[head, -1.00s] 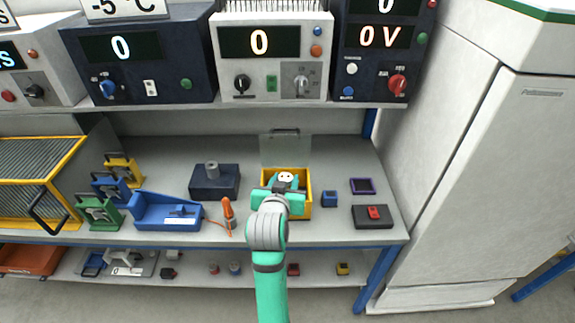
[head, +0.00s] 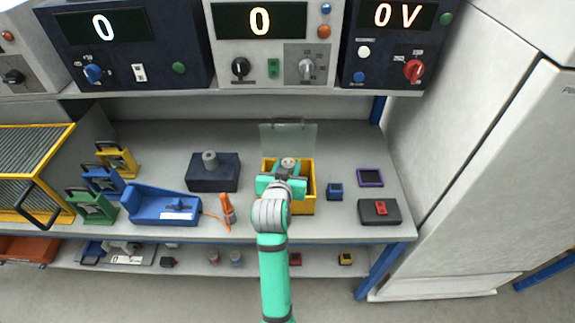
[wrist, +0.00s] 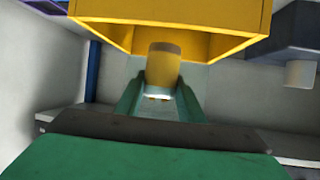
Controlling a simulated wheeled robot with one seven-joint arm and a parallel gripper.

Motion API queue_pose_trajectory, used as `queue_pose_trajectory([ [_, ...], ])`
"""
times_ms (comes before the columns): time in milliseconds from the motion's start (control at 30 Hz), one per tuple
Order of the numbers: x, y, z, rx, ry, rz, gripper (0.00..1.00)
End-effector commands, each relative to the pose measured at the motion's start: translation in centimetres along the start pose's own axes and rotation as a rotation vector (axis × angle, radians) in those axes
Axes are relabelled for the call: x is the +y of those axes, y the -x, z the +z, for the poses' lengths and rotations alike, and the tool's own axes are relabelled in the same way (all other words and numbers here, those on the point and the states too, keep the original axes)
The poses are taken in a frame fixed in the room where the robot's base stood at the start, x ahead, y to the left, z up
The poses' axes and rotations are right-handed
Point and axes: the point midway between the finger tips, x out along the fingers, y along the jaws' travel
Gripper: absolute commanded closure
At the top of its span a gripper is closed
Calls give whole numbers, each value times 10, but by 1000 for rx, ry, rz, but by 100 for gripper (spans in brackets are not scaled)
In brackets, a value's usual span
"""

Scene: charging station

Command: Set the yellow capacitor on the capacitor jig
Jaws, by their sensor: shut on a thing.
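The yellow capacitor (wrist: 162,68) is a short yellow cylinder with a greyish end in the wrist view. My gripper (wrist: 158,95) is shut on it, one finger at each side. In the head view, the capacitor's pale round end (head: 290,163) shows between the fingers of my gripper (head: 288,168), at the yellow box. A dark blue block with a grey cylinder on top (head: 212,173) stands left of the box; it may be the capacitor jig, but I cannot tell for certain. It also shows in the wrist view (wrist: 300,42).
The yellow box (head: 307,203) has a clear lid (head: 301,137) raised behind it. A small blue block (head: 335,192), a purple frame (head: 370,177) and a dark box (head: 380,212) lie right. An orange tool (head: 227,210) and blue tray (head: 160,202) lie left.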

Motion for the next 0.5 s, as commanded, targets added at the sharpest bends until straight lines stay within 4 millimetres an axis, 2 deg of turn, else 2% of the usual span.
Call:
queue_pose_trajectory([
  [500, 0, -14, 34, -1, 0, 0, 93],
])
